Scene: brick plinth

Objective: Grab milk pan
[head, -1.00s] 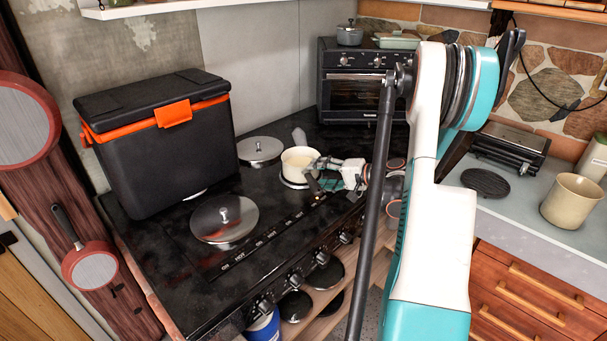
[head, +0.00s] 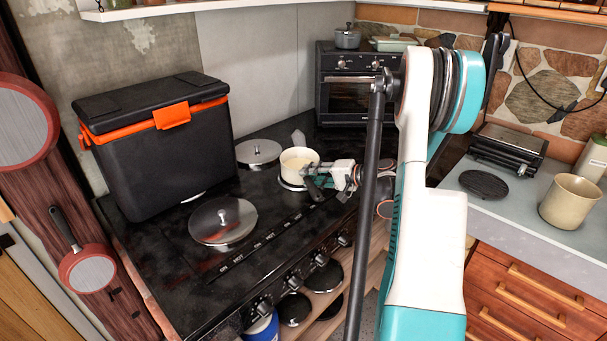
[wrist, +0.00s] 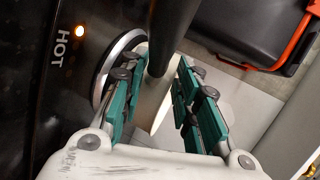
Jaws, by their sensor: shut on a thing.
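The milk pan (head: 299,164) is a small cream pot standing on the burner at the back right of the black stove. My gripper (head: 311,182) is at its front right side, with its teal fingers against the pan's handle area. In the wrist view, the pan's dark handle (wrist: 172,32) runs between the two finger sets of my gripper (wrist: 155,85), and part of the cream pan body (wrist: 153,97) shows between them. The gripper is shut on the pan. The exact contact is partly hidden by the fingers.
A black cooler with an orange rim (head: 150,150) stands on the stove's left. Metal lids (head: 223,219) cover other burners. A black toaster oven (head: 352,85) is behind. In the wrist view, an orange light glows beside the word HOT (wrist: 62,47).

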